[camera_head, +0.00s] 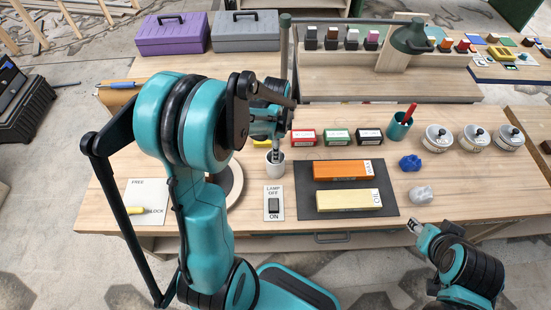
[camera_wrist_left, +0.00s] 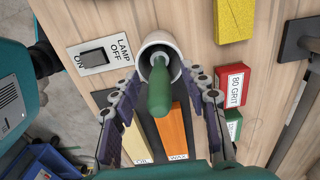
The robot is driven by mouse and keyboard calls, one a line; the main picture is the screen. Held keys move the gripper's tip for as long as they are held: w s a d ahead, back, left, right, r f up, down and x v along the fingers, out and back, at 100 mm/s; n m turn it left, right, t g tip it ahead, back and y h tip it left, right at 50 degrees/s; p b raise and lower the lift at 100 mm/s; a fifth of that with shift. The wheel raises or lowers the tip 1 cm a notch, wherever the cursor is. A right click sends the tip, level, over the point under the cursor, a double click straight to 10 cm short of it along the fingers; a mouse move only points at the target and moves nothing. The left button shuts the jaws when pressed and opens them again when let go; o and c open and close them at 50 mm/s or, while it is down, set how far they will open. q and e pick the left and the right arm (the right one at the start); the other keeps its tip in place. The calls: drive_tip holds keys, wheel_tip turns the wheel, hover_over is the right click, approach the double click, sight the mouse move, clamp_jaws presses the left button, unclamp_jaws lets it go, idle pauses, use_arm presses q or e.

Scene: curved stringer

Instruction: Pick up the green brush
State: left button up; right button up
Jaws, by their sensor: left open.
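The green brush (camera_wrist_left: 159,90) stands in a white cup (camera_wrist_left: 150,48); its rounded green handle points toward the left wrist camera, and its lower end is hidden in the cup. In the head view the white cup (camera_head: 275,170) stands on the bench, and my arm hides most of the brush. My left gripper (camera_wrist_left: 163,84) is open, with one finger on each side of the handle; I cannot tell whether either touches it. It also shows in the head view (camera_head: 275,147), just above the cup. My right gripper (camera_head: 417,228) is at the lower right, away from the cup; its jaw opening is unclear.
A lamp switch plate (camera_head: 273,204) lies in front of the cup. A dark mat (camera_head: 302,180) with orange and yellow blocks lies to its right. Red, green and black grit boxes (camera_head: 337,137) stand behind the mat. A green pen cup (camera_head: 399,127) stands farther right.

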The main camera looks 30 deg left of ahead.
use_arm(q)
drive_tip(key=shift+c, duration=0.3)
clamp_jaws()
drive_tip(key=shift+r, duration=0.2)
